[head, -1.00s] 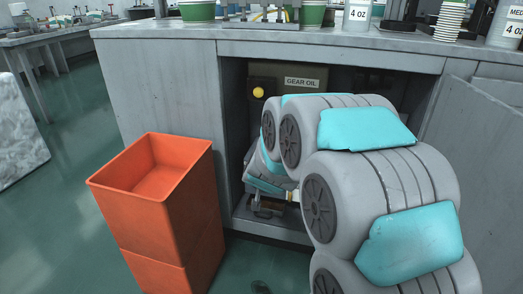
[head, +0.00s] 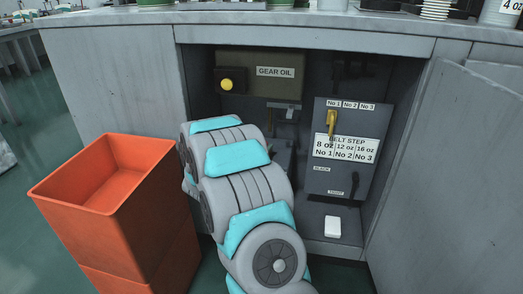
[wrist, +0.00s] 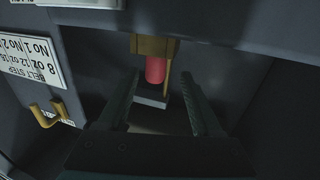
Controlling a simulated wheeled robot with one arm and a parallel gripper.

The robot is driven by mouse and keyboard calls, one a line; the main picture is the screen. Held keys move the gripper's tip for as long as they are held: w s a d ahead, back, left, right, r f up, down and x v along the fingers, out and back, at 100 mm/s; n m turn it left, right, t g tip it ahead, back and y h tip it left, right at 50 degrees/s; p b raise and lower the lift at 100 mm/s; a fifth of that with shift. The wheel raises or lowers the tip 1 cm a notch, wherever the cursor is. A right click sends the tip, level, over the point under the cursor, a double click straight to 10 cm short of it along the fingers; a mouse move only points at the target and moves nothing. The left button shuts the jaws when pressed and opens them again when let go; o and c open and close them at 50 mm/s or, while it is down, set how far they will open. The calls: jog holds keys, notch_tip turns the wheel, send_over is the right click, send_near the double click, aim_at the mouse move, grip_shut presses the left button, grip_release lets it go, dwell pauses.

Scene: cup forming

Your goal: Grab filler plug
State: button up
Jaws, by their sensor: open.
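A red cylindrical plug (wrist: 156,71), which looks like the filler plug, sits in a brass-coloured fitting (wrist: 152,46) in the wrist view. My gripper (wrist: 159,80) is open and empty, with one dark finger on each side of the plug's line. The plug shows beyond and between the fingertips; I cannot tell the exact gap. In the head view my arm reaches into the open cabinet and hides the gripper and the plug.
The gear oil box (head: 285,92) with a yellow knob (head: 227,85) is at the cabinet's back. A belt step panel (head: 346,178) with a yellow lever (head: 331,124) stands right of my arm. A small white block (head: 332,227) lies below it. Orange bins (head: 105,200) stand left.

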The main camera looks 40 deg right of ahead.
jog(key=x, duration=0.5)
jog(key=shift+s+d+f, duration=0.1)
jog(key=shift+d, duration=0.35)
grip_shut()
dwell(0.3)
